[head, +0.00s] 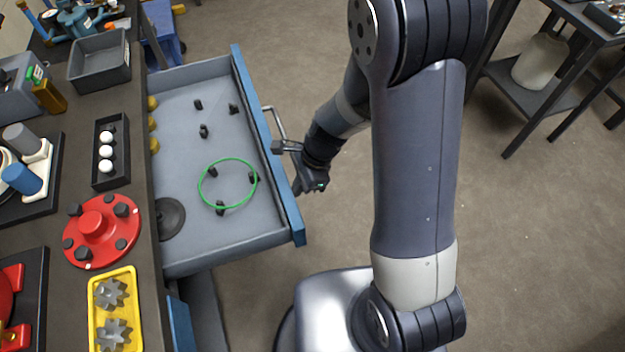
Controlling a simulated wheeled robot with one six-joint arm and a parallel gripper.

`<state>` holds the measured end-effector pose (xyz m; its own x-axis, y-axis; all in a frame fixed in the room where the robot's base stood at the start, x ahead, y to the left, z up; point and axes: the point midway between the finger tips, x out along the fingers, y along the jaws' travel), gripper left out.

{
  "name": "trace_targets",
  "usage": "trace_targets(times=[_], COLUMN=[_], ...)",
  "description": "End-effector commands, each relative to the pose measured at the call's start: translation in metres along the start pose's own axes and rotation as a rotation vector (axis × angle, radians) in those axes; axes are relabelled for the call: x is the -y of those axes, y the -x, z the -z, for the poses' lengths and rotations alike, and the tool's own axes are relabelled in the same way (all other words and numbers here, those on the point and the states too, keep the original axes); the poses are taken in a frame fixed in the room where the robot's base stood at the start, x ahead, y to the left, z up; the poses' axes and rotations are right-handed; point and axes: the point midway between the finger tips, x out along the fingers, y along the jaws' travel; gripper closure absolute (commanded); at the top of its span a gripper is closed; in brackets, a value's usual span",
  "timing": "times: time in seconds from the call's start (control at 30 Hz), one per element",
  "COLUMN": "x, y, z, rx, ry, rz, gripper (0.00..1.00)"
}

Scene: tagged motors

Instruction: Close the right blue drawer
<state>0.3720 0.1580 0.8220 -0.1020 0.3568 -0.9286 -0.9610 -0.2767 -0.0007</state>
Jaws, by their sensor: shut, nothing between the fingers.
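The blue-fronted drawer (268,150) stands pulled out from the workbench, to the left of my arm in the head view. Its grey inside (185,110) holds a green ring (221,206), several small black parts, and a dark disc (170,217). A metal bar handle (275,123) is on its outer face. My gripper (283,147) is shut and empty, close against the outer face near the lower end of the handle. I cannot tell whether it touches the front or the handle.
The dark workbench (135,185) carries a red flange (100,230), a yellow tray (117,325) with gears, and a grey bin (98,62). A black shelf stand (535,98) with a white container (540,62) is at upper right. The floor right of my arm is clear.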

Motion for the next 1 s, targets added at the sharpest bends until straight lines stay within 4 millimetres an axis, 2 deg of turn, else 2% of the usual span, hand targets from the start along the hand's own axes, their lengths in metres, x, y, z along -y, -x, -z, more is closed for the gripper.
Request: trace_targets(times=[0.03,0.7,1.0], x=[-0.001,-0.002,-0.001], y=[-0.004,-0.070,-0.095], z=[-0.015,-0.188,-0.247], rx=[0.003,0.001,0.001], ry=[0.008,0.007,0.002], rz=[-0.004,-0.004,-0.003], gripper=[1.00,1.00,1.00])
